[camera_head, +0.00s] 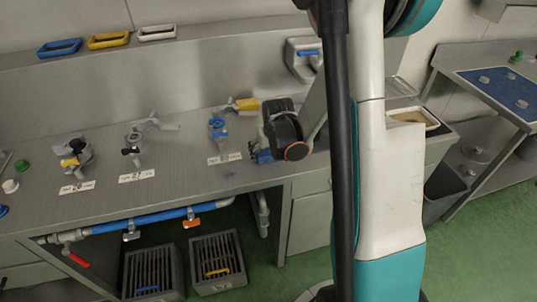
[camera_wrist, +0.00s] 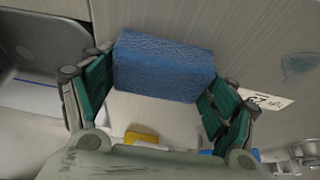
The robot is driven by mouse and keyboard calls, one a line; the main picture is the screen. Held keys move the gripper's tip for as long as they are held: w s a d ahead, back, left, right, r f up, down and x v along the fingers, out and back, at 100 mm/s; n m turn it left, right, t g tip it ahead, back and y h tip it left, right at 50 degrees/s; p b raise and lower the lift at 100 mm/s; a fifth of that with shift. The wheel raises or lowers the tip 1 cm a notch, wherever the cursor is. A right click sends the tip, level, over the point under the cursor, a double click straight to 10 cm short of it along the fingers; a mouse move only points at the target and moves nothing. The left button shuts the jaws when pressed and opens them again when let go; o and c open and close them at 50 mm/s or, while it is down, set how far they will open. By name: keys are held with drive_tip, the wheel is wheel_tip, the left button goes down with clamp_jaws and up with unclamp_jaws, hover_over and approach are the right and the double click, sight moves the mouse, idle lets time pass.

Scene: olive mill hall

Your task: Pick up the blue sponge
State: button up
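The blue sponge (camera_wrist: 163,67) is a rough-textured block, seen large in the wrist view. It lies crosswise between the two green-padded fingers of my gripper (camera_wrist: 163,78), with a pad against each end. The fingers look closed on it. In the head view my gripper (camera_head: 264,153) is low over the right part of the steel counter, and a small blue patch shows there, mostly hidden by my wrist. I cannot tell whether the sponge touches the counter.
The steel counter (camera_head: 190,160) carries valve fittings (camera_head: 133,150), including a blue one (camera_head: 218,130), and number labels. Blue (camera_head: 60,48), yellow (camera_head: 109,40) and white (camera_head: 157,33) trays sit on the back ledge. Slatted crates (camera_head: 218,262) stand below. A sink (camera_wrist: 30,85) shows in the wrist view.

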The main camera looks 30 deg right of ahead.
drive_tip(key=shift+r, duration=0.1)
drive_tip(key=shift+c, duration=0.5)
wheel_tip(320, 180, up, 20)
drive_tip(key=p, duration=0.6)
